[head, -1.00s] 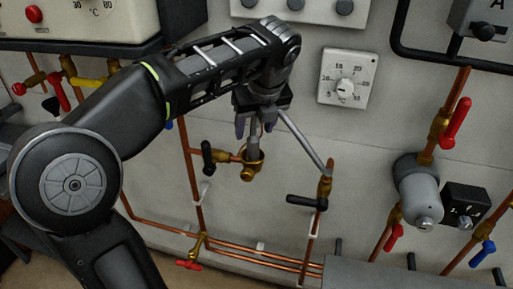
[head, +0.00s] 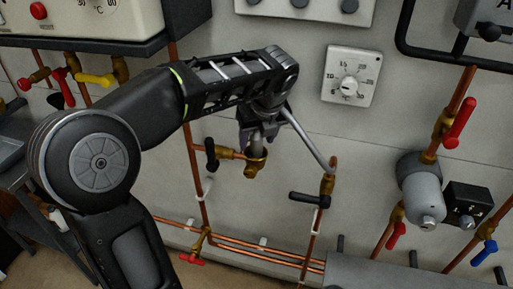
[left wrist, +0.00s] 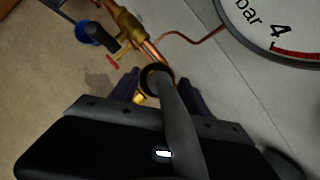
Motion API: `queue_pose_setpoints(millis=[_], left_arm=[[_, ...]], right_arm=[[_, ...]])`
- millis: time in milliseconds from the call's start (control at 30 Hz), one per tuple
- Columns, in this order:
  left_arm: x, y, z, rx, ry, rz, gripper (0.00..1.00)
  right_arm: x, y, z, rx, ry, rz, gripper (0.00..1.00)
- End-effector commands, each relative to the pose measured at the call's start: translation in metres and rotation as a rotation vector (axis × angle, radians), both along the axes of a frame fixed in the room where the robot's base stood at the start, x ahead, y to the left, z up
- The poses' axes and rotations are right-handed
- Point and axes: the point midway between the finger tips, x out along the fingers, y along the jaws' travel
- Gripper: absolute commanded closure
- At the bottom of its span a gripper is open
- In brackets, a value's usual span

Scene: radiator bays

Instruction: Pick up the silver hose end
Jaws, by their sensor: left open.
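The silver hose end (head: 257,145) stands upright above a brass fitting (head: 256,166) in the middle of the head view. The grey hose (head: 305,138) slopes from behind my left gripper down to a second brass fitting (head: 328,184) on the right. My left gripper (head: 259,140) is open, pointing down, with its fingers around the hose end. In the left wrist view, the hose (left wrist: 182,120) passes between the open dark fingers (left wrist: 160,92). Contact between fingers and hose end cannot be told. My right gripper is not in view.
A black-handled valve (head: 211,154) is close left of the fitting, and another black handle (head: 309,198) is to the right. A dial thermostat (head: 351,76) is on the wall above right. Copper pipes (head: 250,248) run below. A pressure gauge (left wrist: 285,25) is near the wrist.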

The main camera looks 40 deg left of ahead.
Motion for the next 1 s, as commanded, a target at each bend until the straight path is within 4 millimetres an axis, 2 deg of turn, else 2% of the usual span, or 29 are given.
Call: queue_pose_setpoints(millis=[100,200,733,1000], left_arm=[[0.002,0.005,-0.012,-0.001,0.002,0.003,0.45],[0.003,0.006,-0.016,-0.001,0.000,0.002,0.45],[0.003,0.006,-0.015,-0.001,-0.001,0.001,0.45],[0.003,0.006,-0.015,-0.001,-0.001,0.001,0.65]], right_arm=[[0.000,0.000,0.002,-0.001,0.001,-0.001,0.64],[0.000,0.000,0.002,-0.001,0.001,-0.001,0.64],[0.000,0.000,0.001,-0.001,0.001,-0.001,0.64],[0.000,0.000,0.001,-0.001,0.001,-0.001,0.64]])
